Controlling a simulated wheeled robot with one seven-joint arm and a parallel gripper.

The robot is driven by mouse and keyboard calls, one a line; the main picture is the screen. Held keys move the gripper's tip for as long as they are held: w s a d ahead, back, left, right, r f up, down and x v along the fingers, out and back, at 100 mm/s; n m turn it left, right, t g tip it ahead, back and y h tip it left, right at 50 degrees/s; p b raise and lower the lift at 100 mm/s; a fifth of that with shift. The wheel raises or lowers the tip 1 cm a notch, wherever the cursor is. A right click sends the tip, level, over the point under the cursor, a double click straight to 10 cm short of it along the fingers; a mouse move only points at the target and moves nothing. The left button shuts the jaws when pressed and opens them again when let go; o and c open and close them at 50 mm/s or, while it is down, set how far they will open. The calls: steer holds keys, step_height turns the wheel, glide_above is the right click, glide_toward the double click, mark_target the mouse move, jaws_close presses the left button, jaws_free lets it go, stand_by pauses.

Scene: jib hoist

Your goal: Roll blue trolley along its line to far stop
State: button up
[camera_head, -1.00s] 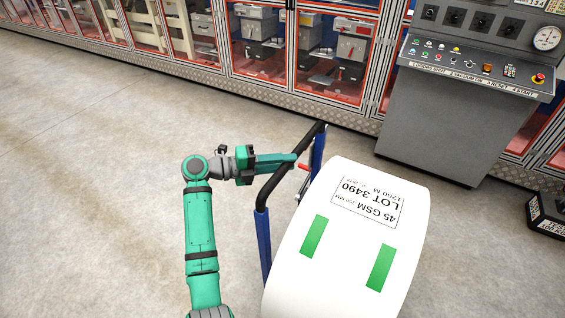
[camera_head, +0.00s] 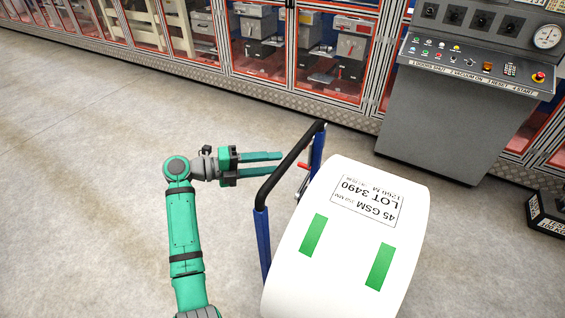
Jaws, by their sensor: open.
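The blue trolley (camera_head: 262,238) stands right of my arm, with blue uprights and a black push bar (camera_head: 288,166) on its near left side. A large white roll (camera_head: 335,262) labelled LOT 3490 with two green patches lies on it and hides most of its frame. The far stop and the floor line cannot be made out.
A grey control console (camera_head: 440,115) with buttons and a gauge stands at the back right. A black block with white lettering (camera_head: 548,218) sits on the floor at the right edge. Glazed machine guards (camera_head: 255,45) run along the back. The floor (camera_head: 80,200) on the left is clear.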

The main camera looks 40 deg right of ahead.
steer(key=shift+v, duration=2.7)
steer(key=shift+s+f, duration=0.1)
steer(key=shift+s, duration=0.05)
steer(key=s+a+f+n+t+y, duration=0.2)
steer(key=s+a+f+n+t, duration=0.6)
steer(key=n+t, duration=0.65)
steer(key=s+a+f+n+t+y, duration=0.2)
steer(key=s+a+f+n+t, duration=0.35)
steer(key=a+n+t, duration=0.65)
steer(key=s+a+f+n+g+y, duration=0.1)
steer(key=s+n+y, duration=0.3)
steer(key=s, duration=0.5)
steer(key=s+a+f+n+g+y, duration=0.1)
steer(key=s+a+n+g+y, duration=0.2)
steer(key=s+n, duration=0.3)
steer(key=s+a+f+n+g+y, duration=0.1)
steer(key=s+n+y, duration=0.3)
steer(key=s, duration=0.9)
steer(key=shift+s+a+f+n+g+y, duration=0.3)
steer(key=shift+a+n+g, duration=0.15)
steer(key=shift+a, duration=0.45)
